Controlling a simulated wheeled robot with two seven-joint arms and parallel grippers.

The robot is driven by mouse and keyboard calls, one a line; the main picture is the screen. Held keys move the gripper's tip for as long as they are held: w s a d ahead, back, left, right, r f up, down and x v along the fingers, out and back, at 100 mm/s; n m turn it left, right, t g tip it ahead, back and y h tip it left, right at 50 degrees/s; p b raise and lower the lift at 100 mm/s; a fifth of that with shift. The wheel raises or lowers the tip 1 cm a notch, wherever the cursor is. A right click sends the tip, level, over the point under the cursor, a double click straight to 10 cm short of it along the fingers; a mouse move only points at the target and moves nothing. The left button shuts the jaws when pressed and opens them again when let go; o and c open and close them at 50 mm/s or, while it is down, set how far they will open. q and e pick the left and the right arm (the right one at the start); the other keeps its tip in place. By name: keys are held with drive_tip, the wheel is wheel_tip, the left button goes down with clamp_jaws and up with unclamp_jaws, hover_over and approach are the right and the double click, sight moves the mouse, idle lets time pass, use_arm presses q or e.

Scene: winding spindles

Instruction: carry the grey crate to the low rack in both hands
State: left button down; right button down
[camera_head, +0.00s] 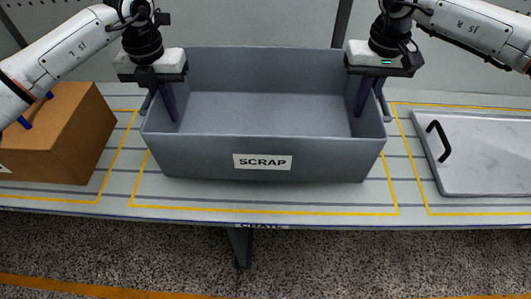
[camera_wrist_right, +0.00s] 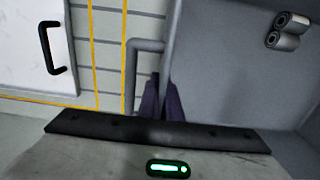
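The grey crate (camera_head: 320,158), labelled SCRAP, stands level on the grey table inside a yellow outline. My left gripper (camera_head: 168,102) is at its left wall, one dark finger showing inside; the outer finger is hidden. My right gripper (camera_head: 364,97) is at its right wall. In the right wrist view its fingers (camera_wrist_right: 163,102) lie close together on either side of the crate's wall, beside a grey bent side handle (camera_wrist_right: 131,75). Two grey rolls (camera_wrist_right: 287,30) lie inside the crate, hidden from the head camera. I cannot make out the low rack.
A brown cardboard box (camera_head: 62,130) stands on the table (camera_head: 215,200) left of the crate. A flat pale panel with a black handle (camera_head: 439,140) lies to the right. Both leave narrow gaps beside the crate. Speckled floor (camera_head: 120,255) shows in front of the table.

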sight(174, 126)
use_arm(q)
drive_tip(key=shift+w+a+f, duration=0.1)
drive_tip(key=shift+a+f, duration=0.05)
drive_tip(key=shift+f, duration=0.15)
use_arm(e)
drive_tip(key=shift+w+d+f, duration=0.1)
drive_tip(key=shift+d+f, duration=0.1)
drive_tip(key=shift+f, duration=0.1)
use_arm(q)
drive_tip(key=shift+f, duration=0.15)
use_arm(e)
drive_tip(key=shift+f, duration=0.1)
